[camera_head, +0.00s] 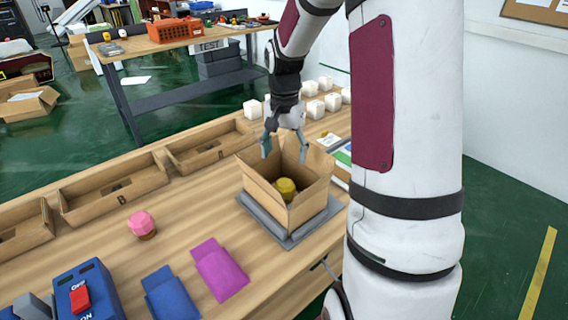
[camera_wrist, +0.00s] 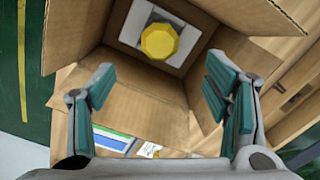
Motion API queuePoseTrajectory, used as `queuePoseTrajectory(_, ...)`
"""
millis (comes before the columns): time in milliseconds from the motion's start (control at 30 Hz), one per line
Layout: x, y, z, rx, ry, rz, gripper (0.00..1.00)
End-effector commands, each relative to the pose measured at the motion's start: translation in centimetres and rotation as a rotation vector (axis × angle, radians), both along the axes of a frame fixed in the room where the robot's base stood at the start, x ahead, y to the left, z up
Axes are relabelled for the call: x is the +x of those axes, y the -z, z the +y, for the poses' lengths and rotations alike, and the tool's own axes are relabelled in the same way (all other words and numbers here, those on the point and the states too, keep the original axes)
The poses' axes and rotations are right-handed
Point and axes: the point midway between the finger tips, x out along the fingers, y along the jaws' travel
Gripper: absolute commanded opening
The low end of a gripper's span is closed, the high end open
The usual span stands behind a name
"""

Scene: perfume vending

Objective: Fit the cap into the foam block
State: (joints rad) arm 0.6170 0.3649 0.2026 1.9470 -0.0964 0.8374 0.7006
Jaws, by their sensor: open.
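A yellow faceted cap (camera_head: 286,187) is inside the open cardboard box (camera_head: 268,200). The wrist view shows the cap (camera_wrist: 159,42) from above, over a grey square in the middle of a white block (camera_wrist: 186,62), which looks like the foam block. I cannot tell how deep the cap sits in it. My gripper (camera_head: 284,148) is above the box opening with its fingers apart. In the wrist view my gripper (camera_wrist: 160,90) is open and empty, with nothing between its teal pads, and apart from the cap.
The box stands on a grey plate (camera_head: 248,205). A pink faceted piece (camera_head: 142,222), a magenta pouch (camera_head: 219,268) and a blue pouch (camera_head: 170,297) lie to its left. Wooden trays (camera_head: 115,190) and several white cubes (camera_head: 316,108) are behind. The raised box flaps surround the opening.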

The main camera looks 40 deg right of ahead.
Motion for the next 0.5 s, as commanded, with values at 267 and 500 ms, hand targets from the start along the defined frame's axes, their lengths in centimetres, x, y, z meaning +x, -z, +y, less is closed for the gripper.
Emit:
queuePoseTrajectory(267,-1.9,-5.0,3.9,-0.050,-0.157,-0.037,0.70)
queuePoseTrajectory(500,-7.2,-11.0,10.4,-0.120,-0.438,-0.105,0.70)
